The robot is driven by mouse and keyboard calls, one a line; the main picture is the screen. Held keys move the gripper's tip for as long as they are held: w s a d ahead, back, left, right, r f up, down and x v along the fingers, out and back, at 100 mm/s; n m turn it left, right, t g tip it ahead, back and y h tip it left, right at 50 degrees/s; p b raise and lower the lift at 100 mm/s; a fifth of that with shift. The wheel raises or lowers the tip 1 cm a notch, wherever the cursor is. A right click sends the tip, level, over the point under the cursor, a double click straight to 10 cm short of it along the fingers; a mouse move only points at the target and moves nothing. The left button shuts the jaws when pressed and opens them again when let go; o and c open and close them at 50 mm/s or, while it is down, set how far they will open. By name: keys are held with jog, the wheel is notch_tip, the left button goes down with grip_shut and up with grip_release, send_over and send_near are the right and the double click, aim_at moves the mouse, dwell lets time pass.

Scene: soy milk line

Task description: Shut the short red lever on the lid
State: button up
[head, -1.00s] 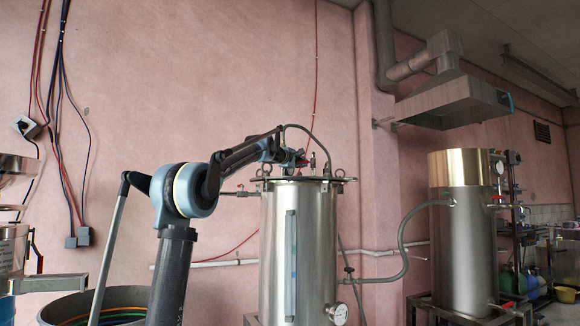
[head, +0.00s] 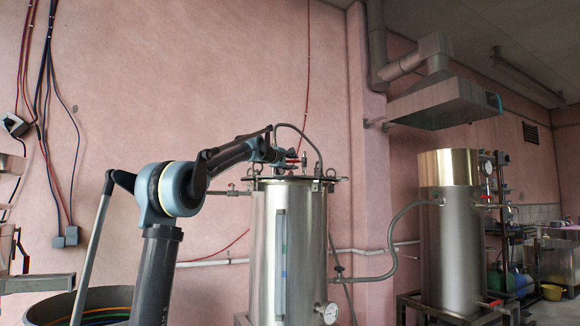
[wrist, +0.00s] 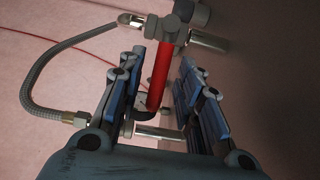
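The short red lever (wrist: 160,77) shows in the wrist view as a red bar running up to a grey metal valve fitting (wrist: 166,27). My gripper (wrist: 163,70) is open, with the lever between its two blue-and-black fingers. A gap shows on each side, so I see no grip on it. In the head view my gripper (head: 276,154) is above the left part of the lid (head: 310,179) on the steel tank (head: 305,240). The red lever (head: 292,161) is only a small red patch there, partly hidden by the gripper.
A braided hose (wrist: 37,95) curves along the left in the wrist view, beside the left finger. A dark hose (head: 303,135) arches over the lid. Clamps and fittings stand on the lid's rim. A second steel tank (head: 450,235) stands farther right.

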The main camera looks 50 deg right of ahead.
jog(key=shift+v, duration=6)
jog(key=shift+f, duration=0.1)
